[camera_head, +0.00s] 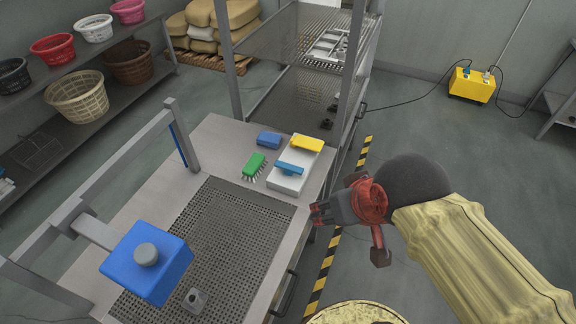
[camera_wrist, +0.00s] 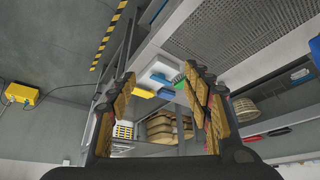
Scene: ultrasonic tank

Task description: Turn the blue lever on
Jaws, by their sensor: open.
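The blue lever (camera_head: 290,167) lies across a white box (camera_head: 283,184) on the steel worktop, on the side nearer my arm. A yellow part (camera_head: 307,143) sits at the box's far end. My gripper (camera_head: 318,213) is to the right of the worktop edge, pointing left, nearer the camera than the box and apart from the lever. In the wrist view the fingers (camera_wrist: 163,88) are spread, with nothing held. Between them, farther off, show the white box (camera_wrist: 168,62) and a blue piece (camera_wrist: 160,77) that seems to be the lever.
A green brush (camera_head: 254,166) and a blue block (camera_head: 269,139) lie left of the white box. A perforated tank cover (camera_head: 222,235) fills the worktop's middle. A blue box with a grey knob (camera_head: 147,258) hangs from a frame at left. A rack (camera_head: 290,100) stands behind.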

